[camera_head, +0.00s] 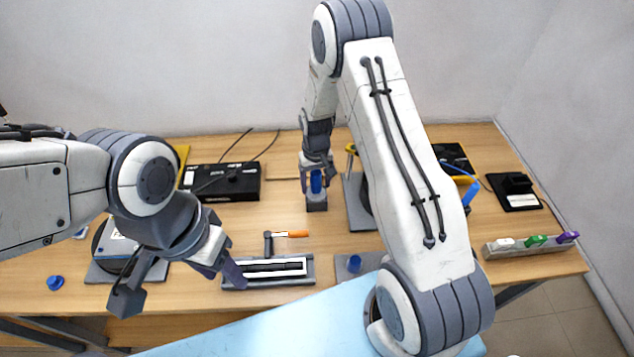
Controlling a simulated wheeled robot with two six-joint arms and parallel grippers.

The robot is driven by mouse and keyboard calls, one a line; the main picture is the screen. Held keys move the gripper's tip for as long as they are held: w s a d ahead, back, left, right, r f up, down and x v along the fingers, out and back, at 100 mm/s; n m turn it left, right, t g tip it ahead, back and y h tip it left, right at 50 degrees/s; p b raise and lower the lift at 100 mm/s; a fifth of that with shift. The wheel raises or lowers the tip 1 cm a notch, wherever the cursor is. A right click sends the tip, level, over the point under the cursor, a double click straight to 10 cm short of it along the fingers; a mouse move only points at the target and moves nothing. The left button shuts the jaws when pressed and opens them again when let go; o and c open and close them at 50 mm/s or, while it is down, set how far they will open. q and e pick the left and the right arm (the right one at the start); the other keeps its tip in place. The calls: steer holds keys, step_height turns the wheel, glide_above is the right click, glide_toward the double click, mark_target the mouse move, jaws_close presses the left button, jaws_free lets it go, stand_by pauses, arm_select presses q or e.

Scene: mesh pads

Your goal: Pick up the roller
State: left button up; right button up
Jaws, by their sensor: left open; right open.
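A small tool with an orange handle (292,234) and a dark head lies just behind a grey tray; it looks like the roller, but I cannot be sure. My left gripper (182,289) is wide open and empty near the front of the table, left of that tool, with one finger close to the tray's left end. My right gripper (317,180) is open at the back, with its fingers on either side of a blue upright piece (316,183) on a dark grey block (317,203). I cannot tell whether the fingers touch it.
The grey tray (270,283) with a dark slot lies at the front middle. A black box (228,184) with cables stands at the back left. A rack (500,250) with white, green and purple pieces lies right. A blue cap (55,283) is at far left. Bare table shows around the orange handle.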

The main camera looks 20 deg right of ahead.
steer(key=shift+c, duration=0.3)
jaws_close()
steer(key=shift+r, duration=0.15)
